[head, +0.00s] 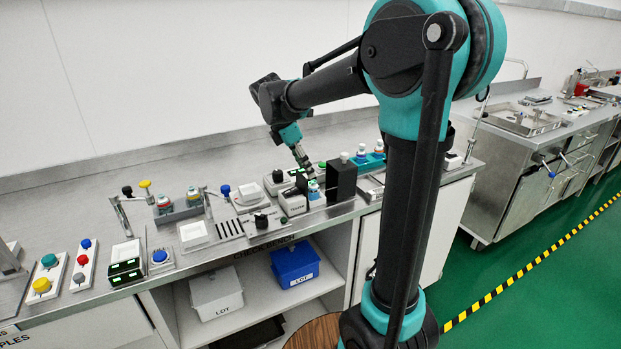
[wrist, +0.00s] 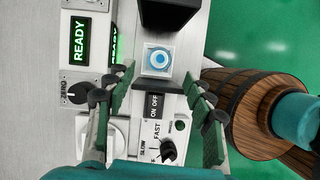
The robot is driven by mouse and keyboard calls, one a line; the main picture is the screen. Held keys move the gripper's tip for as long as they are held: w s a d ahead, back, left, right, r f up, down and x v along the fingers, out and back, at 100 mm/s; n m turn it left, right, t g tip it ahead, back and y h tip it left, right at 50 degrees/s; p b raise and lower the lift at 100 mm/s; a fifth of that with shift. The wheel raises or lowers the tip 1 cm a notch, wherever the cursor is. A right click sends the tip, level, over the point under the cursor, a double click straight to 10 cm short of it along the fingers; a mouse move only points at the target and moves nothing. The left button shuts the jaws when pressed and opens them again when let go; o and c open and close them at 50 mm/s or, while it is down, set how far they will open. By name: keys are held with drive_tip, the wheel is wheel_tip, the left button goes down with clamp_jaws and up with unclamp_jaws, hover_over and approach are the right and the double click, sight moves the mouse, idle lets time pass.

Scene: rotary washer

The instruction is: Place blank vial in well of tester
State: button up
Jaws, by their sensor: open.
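A small round vial with a blue ring and pale centre (wrist: 158,59) sits upright in a light square seat in the wrist view. In the head view a blue-and-white vial (head: 313,188) stands beside the white tester (head: 293,203); I cannot tell whether its seat is the tester's well. In the head view my gripper (head: 305,170) points down just above the vial. The lower part of the vial is hidden.
A black upright block (head: 342,180) stands close on the right of the vial. A green READY display (wrist: 83,40), a ZERO knob (wrist: 77,93) and a FAST/SLOW switch panel (wrist: 155,130) are close by. A teal rack (head: 368,162) with vials stands behind. Bare counter lies along the wall.

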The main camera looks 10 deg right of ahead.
drive_tip(key=s+d+f+m+t+y, duration=0.1)
drive_tip(key=s+d+f+m+y, duration=0.1)
drive_tip(key=s+f+m, duration=0.7)
drive_tip(key=s+d+f+m+t+y, duration=0.2)
drive_tip(key=s+d+f+m, duration=0.3)
drive_tip(key=s+f+m, duration=0.4)
drive_tip(key=s+m, duration=0.2)
drive_tip(key=s, duration=0.1)
drive_tip(key=shift+s+m, duration=0.15)
drive_tip(key=shift+m, duration=0.15)
